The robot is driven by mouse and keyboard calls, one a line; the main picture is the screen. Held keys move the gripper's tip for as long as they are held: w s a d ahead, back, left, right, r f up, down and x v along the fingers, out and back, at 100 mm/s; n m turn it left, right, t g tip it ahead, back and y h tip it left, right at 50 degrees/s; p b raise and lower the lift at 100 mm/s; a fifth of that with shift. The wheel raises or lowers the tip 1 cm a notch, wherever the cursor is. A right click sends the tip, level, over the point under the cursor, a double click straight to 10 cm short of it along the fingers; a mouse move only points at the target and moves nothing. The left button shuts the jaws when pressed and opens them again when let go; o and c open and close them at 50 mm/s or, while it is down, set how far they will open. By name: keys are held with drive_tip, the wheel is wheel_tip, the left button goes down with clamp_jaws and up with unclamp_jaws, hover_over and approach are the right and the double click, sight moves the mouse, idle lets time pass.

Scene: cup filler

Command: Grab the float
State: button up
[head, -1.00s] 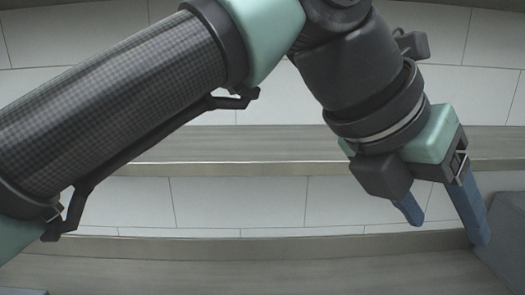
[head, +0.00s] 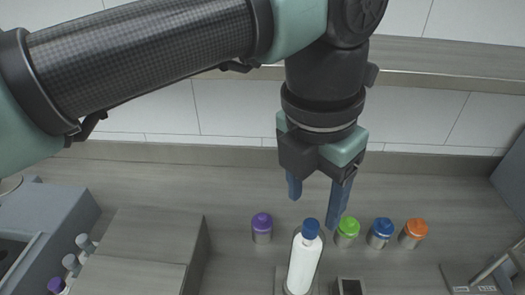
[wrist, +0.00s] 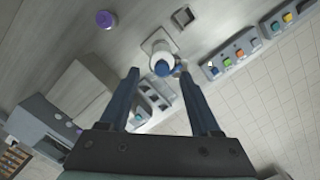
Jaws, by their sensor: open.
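No thing in view can be surely told as the float. A white bottle (head: 304,262) with a blue cap stands upright on a square plate at the front middle of the head view. In the wrist view the bottle's cap (wrist: 162,68) shows from above, between the fingertips in the picture and farther off. My gripper (head: 314,212) points down, open and empty, with its fingertips just above and behind the cap in the head picture. Its two blue fingers also show spread in the wrist view (wrist: 157,73). Whether the fingers touch the cap cannot be told.
Jars with purple (head: 262,227), green (head: 347,229), blue (head: 381,231) and orange (head: 413,231) lids stand behind the bottle. A small dark-topped square fitting (head: 349,287) is right of it. A raised grey panel (head: 150,250) and a grey machine (head: 45,220) stand left.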

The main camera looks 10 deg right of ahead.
sight(311, 224)
wheel_tip(311, 224, down, 4)
drive_tip(key=shift+s+f+p, duration=0.15)
drive_tip(key=shift+p, duration=0.2)
clamp_jaws()
idle(1.2)
